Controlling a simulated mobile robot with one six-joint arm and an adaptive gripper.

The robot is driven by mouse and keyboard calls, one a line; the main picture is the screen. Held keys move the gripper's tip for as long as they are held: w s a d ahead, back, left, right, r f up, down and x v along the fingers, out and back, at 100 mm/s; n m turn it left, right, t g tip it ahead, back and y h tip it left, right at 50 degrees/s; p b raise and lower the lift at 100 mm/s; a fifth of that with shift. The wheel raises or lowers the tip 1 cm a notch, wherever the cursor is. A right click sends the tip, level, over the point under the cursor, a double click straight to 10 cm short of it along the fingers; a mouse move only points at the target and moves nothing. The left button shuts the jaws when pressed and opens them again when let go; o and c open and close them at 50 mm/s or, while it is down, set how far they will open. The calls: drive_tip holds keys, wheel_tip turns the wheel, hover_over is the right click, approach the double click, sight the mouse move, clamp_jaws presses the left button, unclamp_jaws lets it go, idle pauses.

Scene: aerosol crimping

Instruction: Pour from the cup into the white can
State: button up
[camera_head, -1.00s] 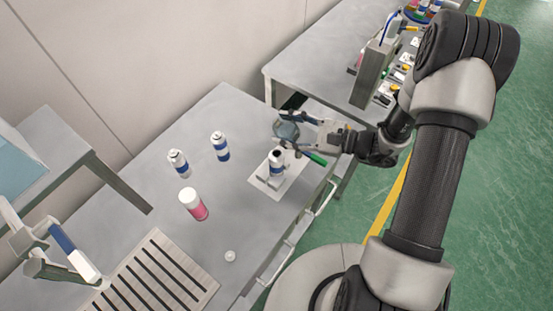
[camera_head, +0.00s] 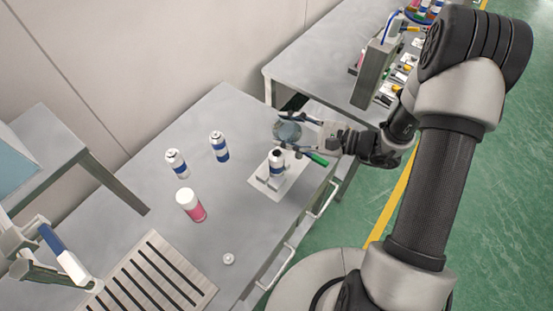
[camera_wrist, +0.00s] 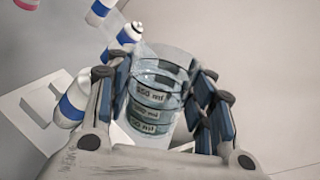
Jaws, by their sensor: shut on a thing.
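The clear measuring cup (camera_head: 287,131), with dark volume marks, is held between the fingers of my gripper (camera_head: 289,134). In the wrist view the cup (camera_wrist: 157,92) sits between the blue finger pads of my gripper (camera_wrist: 165,100), with liquid inside it. A white can with a blue band (camera_head: 276,163) stands upright in a holder on a pale plate (camera_head: 262,184), and its top looks dark and open. The cup is above and just behind this can, apart from it. The can also shows in the wrist view (camera_wrist: 74,102), left of the cup. No stream of liquid is visible.
A white and pink can (camera_head: 190,204), a small white cap (camera_head: 229,259) and a slatted rack (camera_head: 155,280) are nearer the front. A green-handled tool (camera_head: 317,158) shows beside my gripper.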

drive_tip(key=shift+f, duration=0.1)
idle(0.4)
drive_tip(key=shift+f+n+b, duration=0.1)
drive_tip(key=shift+n+b, duration=0.3)
drive_tip(key=shift+b, duration=0.3)
drive_tip(key=shift+h, duration=0.3)
drive_tip(key=shift+f+n+t+h+b, duration=0.1)
drive_tip(key=shift+n+t+h+b, duration=0.25)
drive_tip(key=shift+n+b, duration=1.1)
drive_tip(key=shift+s+a+n+t+h+b, duration=0.1)
drive_tip(key=shift+n+t+h+b, duration=0.2)
drive_tip(key=shift+b, duration=0.85)
drive_tip(key=shift+s+n+g+h+b, duration=0.1)
drive_tip(key=shift+n+b, duration=0.25)
drive_tip(key=shift+b, duration=0.8)
drive_tip(key=shift+s+a+n+t+h+b, duration=0.2)
drive_tip(key=shift+n+t+b, duration=0.45)
drive_tip(key=shift+b, duration=1.35)
drive_tip(key=shift+g, duration=0.3)
drive_tip(key=shift+r+n+h, duration=0.25)
drive_tip(key=shift+n, duration=0.3)
